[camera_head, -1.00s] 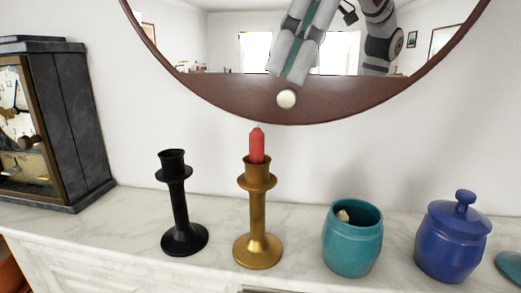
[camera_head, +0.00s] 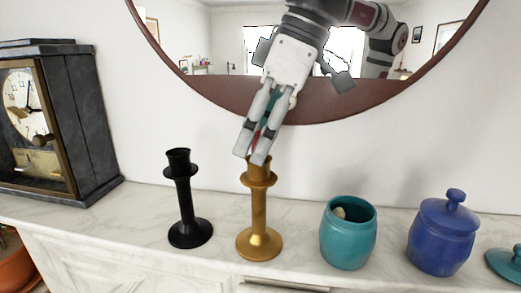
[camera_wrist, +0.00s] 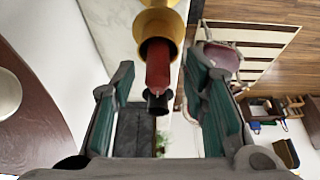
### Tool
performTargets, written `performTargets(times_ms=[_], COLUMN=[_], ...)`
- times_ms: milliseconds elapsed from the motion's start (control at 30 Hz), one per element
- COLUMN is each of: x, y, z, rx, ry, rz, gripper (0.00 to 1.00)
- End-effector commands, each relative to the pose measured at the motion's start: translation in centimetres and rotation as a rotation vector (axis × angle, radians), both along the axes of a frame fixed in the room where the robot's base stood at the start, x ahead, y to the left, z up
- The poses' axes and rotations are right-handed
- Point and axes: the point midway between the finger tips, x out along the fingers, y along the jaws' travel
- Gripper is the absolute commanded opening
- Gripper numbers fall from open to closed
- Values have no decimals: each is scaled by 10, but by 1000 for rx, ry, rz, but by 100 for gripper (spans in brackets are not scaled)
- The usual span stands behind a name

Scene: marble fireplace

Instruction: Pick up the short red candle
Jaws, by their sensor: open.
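The short red candle (camera_wrist: 158,64) stands in the brass candle holder (camera_head: 259,215) on the mantel. In the wrist view it lies between the two spread fingers of my gripper (camera_wrist: 157,78), with clear space on both sides. In the head view my gripper (camera_head: 252,155) points down over the holder's top, and only a sliver of the red candle (camera_head: 257,137) shows between the fingers. The fingers are open and hold nothing. The holder's cup (camera_wrist: 158,30) also shows in the wrist view.
A black candle holder (camera_head: 182,200) stands empty to the left of the brass one. A teal jar (camera_head: 348,238) and a lidded blue jar (camera_head: 442,238) stand to the right. A clock (camera_head: 75,125) is far left. A round mirror (camera_head: 330,103) hangs behind my gripper.

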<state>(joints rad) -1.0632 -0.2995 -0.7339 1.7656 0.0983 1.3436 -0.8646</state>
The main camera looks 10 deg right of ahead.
Motion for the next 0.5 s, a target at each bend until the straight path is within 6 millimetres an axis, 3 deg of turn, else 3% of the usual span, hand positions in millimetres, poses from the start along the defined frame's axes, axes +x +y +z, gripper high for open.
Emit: performTargets(times_ms=[167, 367, 500], x=[0, 0, 0], y=[0, 0, 0], z=[0, 0, 0], rx=[0, 0, 0], ry=[0, 0, 0], rz=[0, 0, 0], gripper=[41, 0, 0])
